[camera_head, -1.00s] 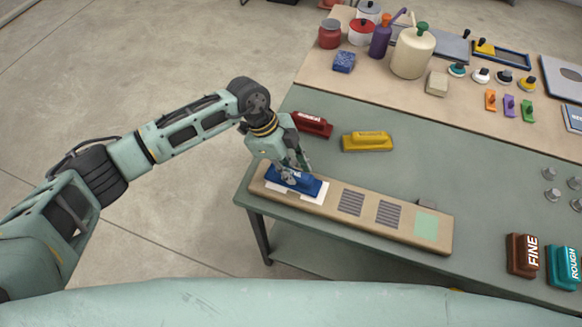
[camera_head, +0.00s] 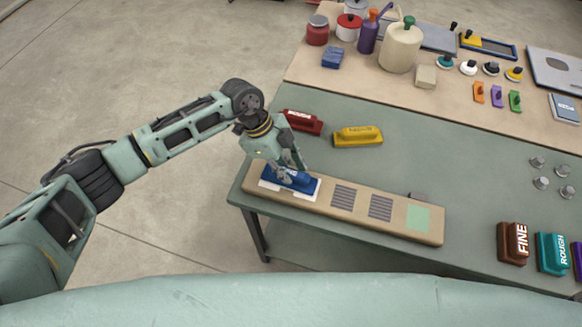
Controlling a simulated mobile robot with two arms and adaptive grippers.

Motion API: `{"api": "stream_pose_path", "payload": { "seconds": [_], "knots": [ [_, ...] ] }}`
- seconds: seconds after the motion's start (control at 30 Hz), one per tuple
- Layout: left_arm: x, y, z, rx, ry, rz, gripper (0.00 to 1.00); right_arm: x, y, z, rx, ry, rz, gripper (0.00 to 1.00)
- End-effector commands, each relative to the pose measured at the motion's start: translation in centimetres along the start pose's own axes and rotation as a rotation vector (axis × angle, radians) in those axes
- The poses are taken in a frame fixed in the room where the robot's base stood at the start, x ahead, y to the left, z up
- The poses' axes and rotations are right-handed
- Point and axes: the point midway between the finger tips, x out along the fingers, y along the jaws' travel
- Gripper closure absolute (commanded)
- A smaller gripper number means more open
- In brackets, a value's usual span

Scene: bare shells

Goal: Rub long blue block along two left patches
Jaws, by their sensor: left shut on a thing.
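The long blue block (camera_head: 299,182) lies flat at the left end of a tan board (camera_head: 325,207) on the green-grey table. It covers much of the white patches (camera_head: 303,195) there, whose edges show around it. To the right on the board are two grey striped patches (camera_head: 343,197) and a pale green patch (camera_head: 419,218). My left gripper (camera_head: 286,176) is shut on the blue block from above, hiding part of it. Whether the block presses on the patches is hard to tell. My right gripper is not in view.
Behind the board are a red block (camera_head: 303,122) and a yellow block (camera_head: 358,137). At the right stand brown (camera_head: 514,244) and teal (camera_head: 552,254) blocks and several grey knobs (camera_head: 540,183). Jars, bottles and tools fill the far tan strip. The table's middle is clear.

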Motion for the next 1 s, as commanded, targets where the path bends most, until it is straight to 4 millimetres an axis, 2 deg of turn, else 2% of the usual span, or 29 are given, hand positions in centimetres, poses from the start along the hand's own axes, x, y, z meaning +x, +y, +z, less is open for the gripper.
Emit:
{"api": "stream_pose_path", "payload": {
  "seconds": [0.3, 1.0],
  "knots": [
    [-0.4, 0.0, 1.3, -0.001, -0.003, -0.001, 1.0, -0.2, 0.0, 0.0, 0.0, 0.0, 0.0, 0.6],
    [0.9, 0.1, -1.6, 0.001, 0.001, 0.004, 1.0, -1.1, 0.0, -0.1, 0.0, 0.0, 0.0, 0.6]
  ]
}}
